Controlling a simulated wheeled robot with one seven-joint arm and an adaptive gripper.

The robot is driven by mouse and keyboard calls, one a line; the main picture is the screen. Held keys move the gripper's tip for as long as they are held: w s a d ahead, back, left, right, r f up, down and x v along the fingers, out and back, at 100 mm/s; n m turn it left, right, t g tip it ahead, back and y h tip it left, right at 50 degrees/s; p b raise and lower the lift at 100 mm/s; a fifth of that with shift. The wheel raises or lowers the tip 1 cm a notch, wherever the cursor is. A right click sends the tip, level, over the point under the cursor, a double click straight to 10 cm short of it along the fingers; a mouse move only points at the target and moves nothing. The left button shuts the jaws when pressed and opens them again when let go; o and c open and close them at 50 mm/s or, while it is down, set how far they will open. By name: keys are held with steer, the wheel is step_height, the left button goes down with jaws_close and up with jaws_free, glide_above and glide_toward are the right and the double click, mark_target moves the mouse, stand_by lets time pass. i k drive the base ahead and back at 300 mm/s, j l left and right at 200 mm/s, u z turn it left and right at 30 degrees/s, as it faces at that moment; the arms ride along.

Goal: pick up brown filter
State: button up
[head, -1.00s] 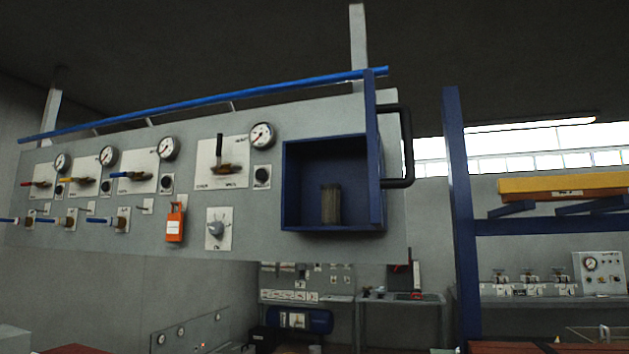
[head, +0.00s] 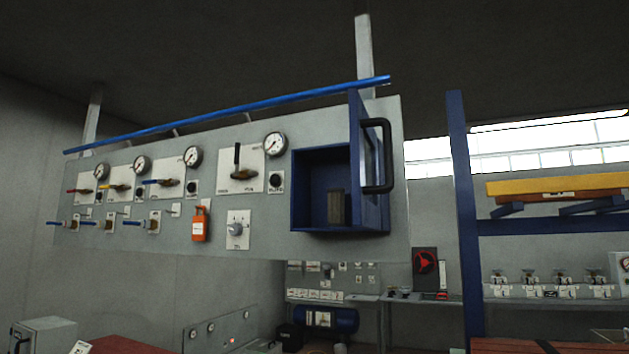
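The brown filter (head: 336,206) stands upright on the floor of an open blue box (head: 309,216) set in the grey panel. It looks like a small ribbed cylinder and sits toward the right side of the box. The box's blue door (head: 356,150) is swung open on the right side, with a black handle (head: 386,155) on it. The door edge stands close to the filter's right side in the picture. My gripper is not in view.
The grey panel (head: 115,237) carries gauges, levers and an orange box (head: 200,224) left of the blue box. A blue pipe (head: 230,113) runs along its top. A blue post (head: 463,200) and a rack with a yellow beam (head: 560,185) stand at right.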

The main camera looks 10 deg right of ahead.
mark_target(335, 195)
steer(key=i+j, duration=0.3)
steer(key=i+j+z, duration=0.1)
steer(key=i+j, duration=0.2)
steer(key=i, duration=0.2)
